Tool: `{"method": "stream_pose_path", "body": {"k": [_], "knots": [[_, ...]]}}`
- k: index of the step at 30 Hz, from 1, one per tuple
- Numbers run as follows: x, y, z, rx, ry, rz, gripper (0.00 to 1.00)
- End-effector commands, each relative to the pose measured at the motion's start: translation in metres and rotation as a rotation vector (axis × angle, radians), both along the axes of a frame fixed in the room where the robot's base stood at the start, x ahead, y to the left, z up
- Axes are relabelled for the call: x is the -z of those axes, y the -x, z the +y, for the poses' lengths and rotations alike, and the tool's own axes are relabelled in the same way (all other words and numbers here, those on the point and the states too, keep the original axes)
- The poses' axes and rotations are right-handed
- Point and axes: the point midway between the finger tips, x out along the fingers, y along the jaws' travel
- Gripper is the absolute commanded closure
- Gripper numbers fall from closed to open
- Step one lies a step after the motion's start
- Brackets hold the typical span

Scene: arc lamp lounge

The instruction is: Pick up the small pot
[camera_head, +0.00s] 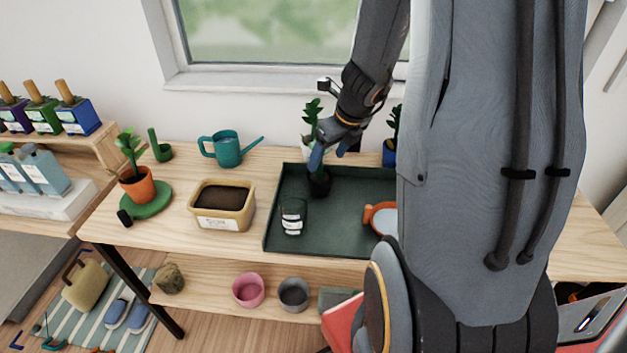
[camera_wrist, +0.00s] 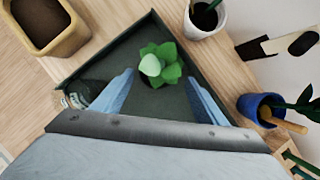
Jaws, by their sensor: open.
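A small dark pot (camera_head: 319,184) stands on the dark green tray (camera_head: 345,243), near its back left part. In the wrist view a green leafy plant (camera_wrist: 161,66) shows from above, and its leaves hide most of the pot beneath. My gripper (camera_head: 329,155) is just above the small pot in the head view. In the wrist view my gripper (camera_wrist: 160,80) is open, with one blue finger on each side of the plant and nothing held. I cannot tell whether the fingers reach down beside the pot.
A clear glass with a label (camera_head: 293,216) stands on the tray, left of the gripper. A white pot (camera_wrist: 203,20) and a blue pot (camera_wrist: 262,106) with plants stand behind the tray. A tan soil box (camera_head: 222,205) and a teal watering can (camera_head: 226,148) stand to the left.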

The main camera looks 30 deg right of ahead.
Motion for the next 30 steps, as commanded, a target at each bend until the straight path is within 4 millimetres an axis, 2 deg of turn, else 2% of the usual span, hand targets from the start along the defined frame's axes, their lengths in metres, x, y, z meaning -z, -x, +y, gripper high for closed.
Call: {"method": "stream_pose_path", "body": {"k": [15, 19, 26, 30], "knots": [[0.06, -0.026, 0.011, -0.014, 0.0, 0.002, 0.34], [0.067, -0.029, 0.011, -0.013, 0.0, 0.001, 0.34], [0.066, -0.029, 0.011, -0.012, 0.001, 0.001, 0.34], [0.066, -0.029, 0.01, -0.012, 0.001, 0.001, 0.57]]}}
